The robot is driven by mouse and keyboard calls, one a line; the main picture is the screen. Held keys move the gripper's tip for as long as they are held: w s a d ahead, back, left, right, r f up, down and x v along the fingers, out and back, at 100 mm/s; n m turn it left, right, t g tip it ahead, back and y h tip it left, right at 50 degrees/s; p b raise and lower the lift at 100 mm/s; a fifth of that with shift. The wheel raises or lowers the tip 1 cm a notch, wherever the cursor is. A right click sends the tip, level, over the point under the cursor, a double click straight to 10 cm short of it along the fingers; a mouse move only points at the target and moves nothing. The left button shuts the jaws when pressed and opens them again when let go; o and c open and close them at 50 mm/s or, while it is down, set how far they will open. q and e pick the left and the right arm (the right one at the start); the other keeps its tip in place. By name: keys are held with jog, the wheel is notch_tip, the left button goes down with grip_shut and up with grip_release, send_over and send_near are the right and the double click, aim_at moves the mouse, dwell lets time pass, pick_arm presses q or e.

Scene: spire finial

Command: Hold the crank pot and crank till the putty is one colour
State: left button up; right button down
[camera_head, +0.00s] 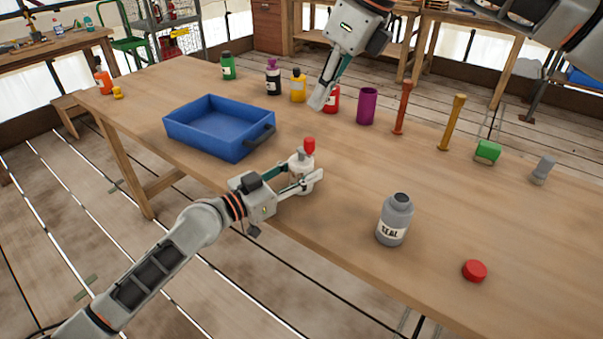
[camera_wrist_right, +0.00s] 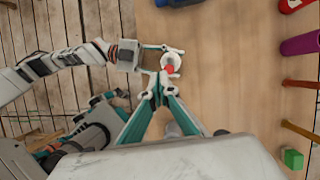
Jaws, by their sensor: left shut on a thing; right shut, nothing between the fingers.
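The crank pot (camera_head: 301,184) is a small white pot with a red knob (camera_head: 309,145) on top. It stands upright on the workbench near its front edge. My left gripper (camera_head: 303,178) is shut around the pot's body from the left. The pot (camera_wrist_right: 175,58) and my left gripper (camera_wrist_right: 164,60) also show in the right wrist view. My right gripper (camera_head: 318,104) is shut and empty, pointing down above the bench. In the right wrist view its tips (camera_wrist_right: 159,92) appear just below the red knob; contact cannot be told. The putty inside is hidden.
A blue tray (camera_head: 190,139) lies left of the pot. A grey TEAL bottle (camera_head: 394,222) and a red cap (camera_head: 474,271) are at the right front. Several bottles, a purple cup (camera_head: 367,106) and upright orange and yellow posts line the back.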

jog(key=s+a+r+m+y, duration=0.1)
jog(key=a+r+m+y, duration=0.3)
jog(key=a+r+y, duration=1)
jog(key=w+a+r+m+t, duration=0.1)
jog(key=w+r+m+t, duration=0.15)
jog(key=r, duration=0.25)
jog(key=w+a+r+m+t+y, duration=0.1)
jog(key=r+m, duration=0.2)
jog(key=r, duration=0.2)
jog(key=w+a+r+m+t, duration=0.1)
jog(key=r+m, duration=0.2)
jog(key=r, duration=0.1)
jog(key=w+d+r+m+t+h, duration=0.2)
jog(key=w+d+r+m+t, duration=0.2)
jog(key=w+m+t, duration=0.4)
jog(key=w+d+f+m+h, duration=0.45)
jog(key=f+m+h, duration=0.2)
jog(key=m, duration=0.35)
jog(key=w+d+f+m+h, duration=0.3)
jog(key=d+f+m+h, duration=0.25)
jog(key=f+m, duration=0.35)
jog(key=s+d+f+m+g+h, duration=0.1)
jog(key=s+f+g, duration=0.4)
jog(key=f, duration=0.7)
jog(key=s+d+f+m+g+h, duration=0.1)
jog(key=s+f+m+g+h, duration=0.1)
jog(key=s+f+g, duration=0.3)
jog(key=shift+s+d+f+h, duration=0.3)
jog(key=shift+s+f, duration=1.5)
jog(key=shift+f, duration=2.05)
